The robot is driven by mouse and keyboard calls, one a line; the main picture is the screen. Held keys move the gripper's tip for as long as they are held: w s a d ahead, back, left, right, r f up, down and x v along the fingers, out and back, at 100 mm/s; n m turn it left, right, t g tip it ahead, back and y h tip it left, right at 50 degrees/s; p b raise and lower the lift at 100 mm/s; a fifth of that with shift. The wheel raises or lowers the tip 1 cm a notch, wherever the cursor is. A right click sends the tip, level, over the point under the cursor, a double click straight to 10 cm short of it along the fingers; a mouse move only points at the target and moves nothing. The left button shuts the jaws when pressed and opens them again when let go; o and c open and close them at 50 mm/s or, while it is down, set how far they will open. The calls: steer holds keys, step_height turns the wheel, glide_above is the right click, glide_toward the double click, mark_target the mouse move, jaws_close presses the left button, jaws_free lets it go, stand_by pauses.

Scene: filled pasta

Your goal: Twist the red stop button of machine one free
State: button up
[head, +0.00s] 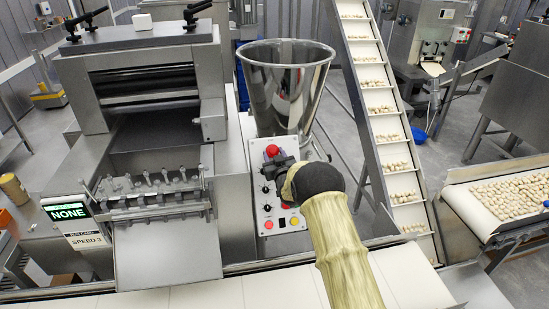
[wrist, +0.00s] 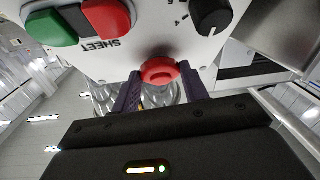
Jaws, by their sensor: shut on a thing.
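The red stop button (head: 272,151) sits at the top of the pale control panel (head: 259,184) on the machine at left. In the wrist view the red stop button (wrist: 158,71) is between the two dark fingers of my gripper (wrist: 160,88), which is shut on it. In the head view my gripper (head: 284,164) is at the upper part of the panel, and my wrist and sleeved arm hide much of the panel's right side. How far the button is turned cannot be told.
A black dial (wrist: 212,16) and a green-and-red switch pair (wrist: 78,22) marked SHEET are close to the button. A steel hopper (head: 285,85) stands just behind the panel. A conveyor with pasta (head: 375,98) rises at right. A screen (head: 68,211) reads NONE.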

steer(key=shift+f+m+b, duration=0.15)
steer(key=shift+m+b, duration=0.15)
steer(key=shift+b, duration=0.15)
steer(key=shift+f+m+h+b, duration=0.15)
steer(key=shift+m+h+b, duration=0.5)
steer(key=shift+b, duration=0.5)
steer(key=m+b, duration=0.1)
steer(key=m+h+b, duration=0.1)
steer(key=b, duration=0.1)
steer(key=m+h+b, duration=0.1)
steer(key=m, duration=0.1)
steer(key=shift+a+t+b, duration=0.25)
steer(key=shift+t+b, duration=0.05)
steer(key=shift+t, duration=0.1)
steer(key=shift+s+a+r+m+h+b, duration=0.15)
steer(key=shift+r+m+h+b, duration=0.15)
steer(key=shift+m+h+b, duration=0.6)
steer(key=shift+r+m+g+h, duration=0.15)
steer(key=shift+m+h, duration=0.25)
steer(key=shift+m, duration=0.45)
steer(key=shift+m+g+h, duration=0.15)
steer(key=shift+m+h, duration=0.2)
steer(key=shift+m, duration=0.45)
